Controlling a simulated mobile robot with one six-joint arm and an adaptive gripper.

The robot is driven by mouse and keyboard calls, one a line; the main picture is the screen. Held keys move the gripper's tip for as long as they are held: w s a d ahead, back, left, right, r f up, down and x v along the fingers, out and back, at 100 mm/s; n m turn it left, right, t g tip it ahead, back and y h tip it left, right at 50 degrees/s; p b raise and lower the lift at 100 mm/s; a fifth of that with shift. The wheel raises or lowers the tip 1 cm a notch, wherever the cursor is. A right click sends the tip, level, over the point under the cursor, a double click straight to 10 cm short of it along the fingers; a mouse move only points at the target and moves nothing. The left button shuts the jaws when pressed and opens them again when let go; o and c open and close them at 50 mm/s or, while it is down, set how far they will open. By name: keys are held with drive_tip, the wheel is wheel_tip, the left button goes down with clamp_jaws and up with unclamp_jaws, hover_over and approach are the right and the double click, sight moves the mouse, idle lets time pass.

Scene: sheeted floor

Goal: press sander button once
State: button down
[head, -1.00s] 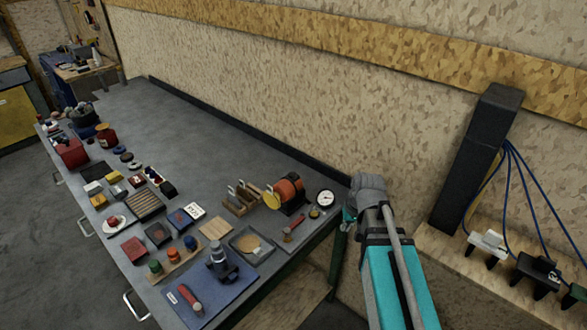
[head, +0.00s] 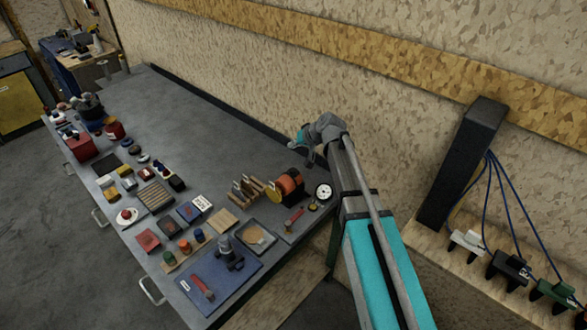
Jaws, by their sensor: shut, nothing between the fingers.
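My gripper (head: 307,159) is held above the far right part of the grey workbench, beside the wall. It is shut and empty, and apart from the things on the bench. I cannot tell for certain which thing is the sander. A machine with an orange drum and yellow disc (head: 288,184) stands on the bench below my gripper. A dark grey upright tool (head: 228,252) stands on a blue mat (head: 208,270) near the front corner. A red round knob on a white base (head: 127,214) sits near the left edge. No sander button is clear at this size.
Many small blocks, tins and tools crowd the front of the workbench (head: 185,130); its back strip is clear. A round white gauge (head: 323,191) stands close to my arm. A black post (head: 462,165) and cables with plugs (head: 510,265) are at the right.

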sight(294, 171)
drive_tip(key=shift+f, duration=0.2)
wheel_tip(294, 171, down, 8)
drive_tip(key=b, duration=0.8)
drive_tip(key=shift+f+b, duration=0.2)
drive_tip(key=shift+b, duration=0.15)
drive_tip(key=shift+f+b, duration=0.85)
idle(2.3)
drive_tip(key=shift+r, duration=0.15)
drive_tip(key=shift+r+p, duration=0.7)
drive_tip(key=shift+p, duration=0.15)
drive_tip(key=shift+r+p, duration=2.5)
drive_tip(key=shift+d, duration=0.1)
